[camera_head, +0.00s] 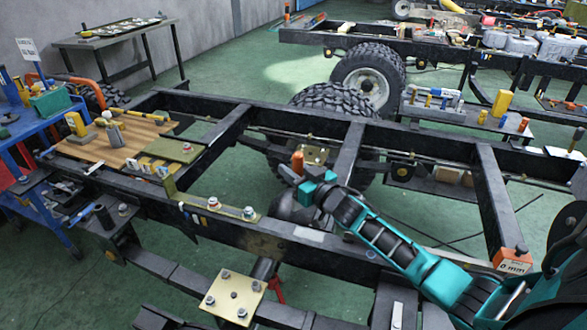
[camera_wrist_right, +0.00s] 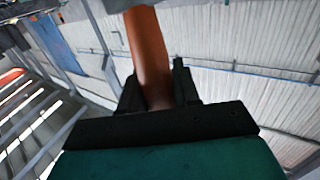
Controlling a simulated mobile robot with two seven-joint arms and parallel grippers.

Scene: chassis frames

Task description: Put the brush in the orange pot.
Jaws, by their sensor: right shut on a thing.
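My right gripper (camera_head: 291,174) reaches in from the lower right, above the opening of the chassis frame. It is shut on an orange-brown rod (camera_head: 297,161) that stands up from the fingers. In the wrist view the same rod (camera_wrist_right: 148,50) runs up between the dark fingers (camera_wrist_right: 158,92). It looks like a handle, probably the brush's; no bristles show. An orange block-like thing (camera_head: 513,261) with a white label and dark top sits on the frame at right. I cannot tell whether it is the orange pot. My left gripper is not in view.
The dark chassis frame (camera_head: 290,236) crosses the view, with open gaps between its rails. A wooden board (camera_head: 110,146) with several small parts lies at left, near a blue cart (camera_head: 45,125). Tyres (camera_head: 369,75) and another frame stand behind.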

